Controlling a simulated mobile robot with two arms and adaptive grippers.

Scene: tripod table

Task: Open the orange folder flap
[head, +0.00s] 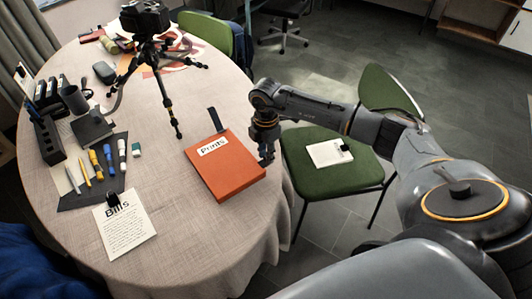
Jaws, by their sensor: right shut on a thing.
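The orange folder (225,170) lies on the round table, near its right edge. Its cover is down and carries a white label reading "Prints". A dark strip sticks out at its far edge. My right gripper (267,158) reaches in from the right, pointing down, and is shut on the folder's right edge. Its fingers hide the part of the edge they hold, so I cannot tell whether they pinch only the flap. My left gripper is not in view.
A camera tripod (150,40) stands on the table (185,215) behind the folder. Pens, a dark mat and a "Bills" sheet (125,228) lie to the left. A green chair (330,180) with a clipped paper stands close to the table's right side.

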